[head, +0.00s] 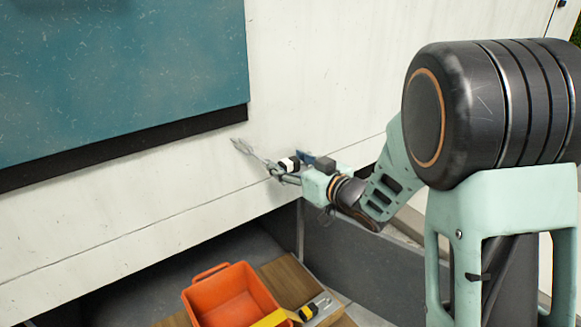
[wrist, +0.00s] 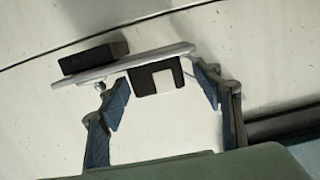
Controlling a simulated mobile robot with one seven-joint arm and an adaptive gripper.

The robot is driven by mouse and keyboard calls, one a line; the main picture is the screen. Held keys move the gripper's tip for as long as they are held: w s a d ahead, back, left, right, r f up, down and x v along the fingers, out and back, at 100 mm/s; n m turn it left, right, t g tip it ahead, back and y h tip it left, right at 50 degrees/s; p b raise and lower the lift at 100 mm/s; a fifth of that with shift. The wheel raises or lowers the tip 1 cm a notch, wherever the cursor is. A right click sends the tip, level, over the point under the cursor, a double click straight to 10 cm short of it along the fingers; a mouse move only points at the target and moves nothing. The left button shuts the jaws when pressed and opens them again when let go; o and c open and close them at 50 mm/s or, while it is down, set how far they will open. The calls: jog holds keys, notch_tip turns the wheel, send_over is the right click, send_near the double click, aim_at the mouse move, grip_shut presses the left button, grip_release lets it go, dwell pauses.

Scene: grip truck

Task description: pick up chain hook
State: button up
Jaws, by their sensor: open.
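My gripper (head: 289,171) is open in front of the pale wall in the head view, and its two blue-padded fingers show in the wrist view. A small black-and-white piece (head: 289,163) sits by the fingertips; it also shows between the fingers in the wrist view (wrist: 155,78). It lies against a flat light-grey bar (wrist: 140,60) that passes across the fingertips. Whether the fingers touch the bar I cannot tell. A thin grey pronged piece (head: 243,147) extends left of the fingertips in the head view. I cannot tell for certain which piece is the chain hook.
A black block (wrist: 95,58) sits along the bar's upper edge. An orange bin (head: 232,297) stands below, beside a wooden board (head: 290,280) and a yellow-and-black tool (head: 310,310). A teal panel (head: 120,80) with a dark lower edge projects at upper left.

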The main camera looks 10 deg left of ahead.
aim_at(289, 160)
jog(key=c, duration=1.3)
jog(key=shift+r, duration=0.2)
jog(key=shift+r+p, duration=0.5)
jog(key=shift+r, duration=0.05)
notch_tip(289, 160, up, 2)
jog(key=shift+r+p, duration=0.1)
jog(key=shift+p, duration=0.7)
jog(key=s+d+r+p, duration=0.1)
jog(key=s+r+p, duration=0.1)
jog(key=s+r, duration=0.1)
jog(key=s+d+r+p, duration=0.2)
jog(key=s+r, duration=0.1)
jog(key=s, duration=0.2)
jog(key=s+d+r+p, duration=0.1)
jog(key=s+d+r, duration=0.1)
jog(key=s, duration=0.3)
jog(key=shift+r+p, duration=0.4)
jog(key=shift+r, duration=0.3)
